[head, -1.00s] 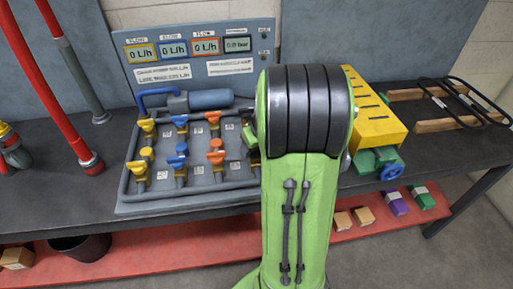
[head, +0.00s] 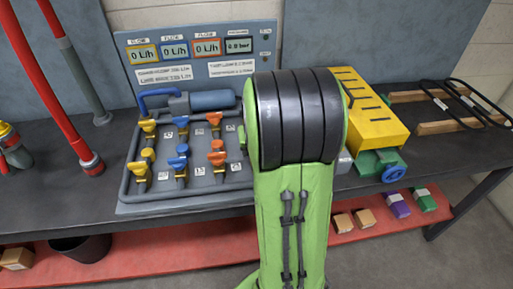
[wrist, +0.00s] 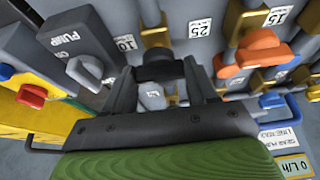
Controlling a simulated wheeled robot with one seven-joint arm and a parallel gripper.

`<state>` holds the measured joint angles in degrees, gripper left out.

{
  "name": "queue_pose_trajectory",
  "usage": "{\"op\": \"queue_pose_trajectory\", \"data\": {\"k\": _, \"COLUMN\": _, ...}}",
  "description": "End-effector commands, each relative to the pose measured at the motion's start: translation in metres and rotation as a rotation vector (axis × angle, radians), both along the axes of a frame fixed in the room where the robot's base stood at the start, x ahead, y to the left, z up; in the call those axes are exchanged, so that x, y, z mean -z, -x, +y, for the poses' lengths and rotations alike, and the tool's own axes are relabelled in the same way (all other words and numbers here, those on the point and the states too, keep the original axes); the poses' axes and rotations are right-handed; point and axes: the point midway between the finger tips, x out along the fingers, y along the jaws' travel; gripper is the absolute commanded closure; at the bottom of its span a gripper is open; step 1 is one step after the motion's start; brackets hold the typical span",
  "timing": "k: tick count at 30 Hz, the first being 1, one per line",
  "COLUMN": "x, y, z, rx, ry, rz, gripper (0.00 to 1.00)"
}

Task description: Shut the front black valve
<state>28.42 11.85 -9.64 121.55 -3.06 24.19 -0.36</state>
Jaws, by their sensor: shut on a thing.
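In the wrist view, a black valve handle (wrist: 157,64) on a brass-coloured body sits between the fingers of my gripper (wrist: 158,78). The gripper is shut on it. In the head view, my arm hides the black valve and my gripper. The valve panel (head: 150,206) there shows two rows of yellow, blue and orange valves. I cannot tell the black handle's exact turn angle.
An orange valve (wrist: 259,50) is right of my gripper in the wrist view. A grey pump switch box (wrist: 75,45) is close on the left. A yellow box (head: 370,108) stands right of my arm. The workbench (head: 60,185) is clear at the front left.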

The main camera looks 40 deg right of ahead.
Motion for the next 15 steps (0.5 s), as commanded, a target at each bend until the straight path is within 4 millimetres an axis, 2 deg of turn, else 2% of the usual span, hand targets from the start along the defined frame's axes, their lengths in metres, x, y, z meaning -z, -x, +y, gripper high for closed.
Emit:
{"op": "queue_pose_trajectory", "data": {"k": 4, "x": 0.0001, "y": 0.0003, "z": 0.0001, "rx": 0.0, "ry": -0.001, "rz": 0.001, "gripper": 0.73}}
{"op": "queue_pose_trajectory", "data": {"k": 5, "x": 0.0001, "y": 0.0003, "z": 0.0001, "rx": 0.0, "ry": -0.001, "rz": 0.001, "gripper": 0.41}}
{"op": "queue_pose_trajectory", "data": {"k": 9, "x": 0.0002, "y": 0.0002, "z": 0.0, "rx": 0.0, "ry": -0.001, "rz": 0.001, "gripper": 0.2}}
{"op": "queue_pose_trajectory", "data": {"k": 10, "x": 0.0002, "y": 0.0002, "z": 0.0, "rx": 0.0, "ry": -0.001, "rz": 0.001, "gripper": 0.17}}
{"op": "queue_pose_trajectory", "data": {"k": 15, "x": 0.0002, "y": 0.0002, "z": 0.0, "rx": -0.001, "ry": 0.0, "rz": 0.001, "gripper": 0.17}}
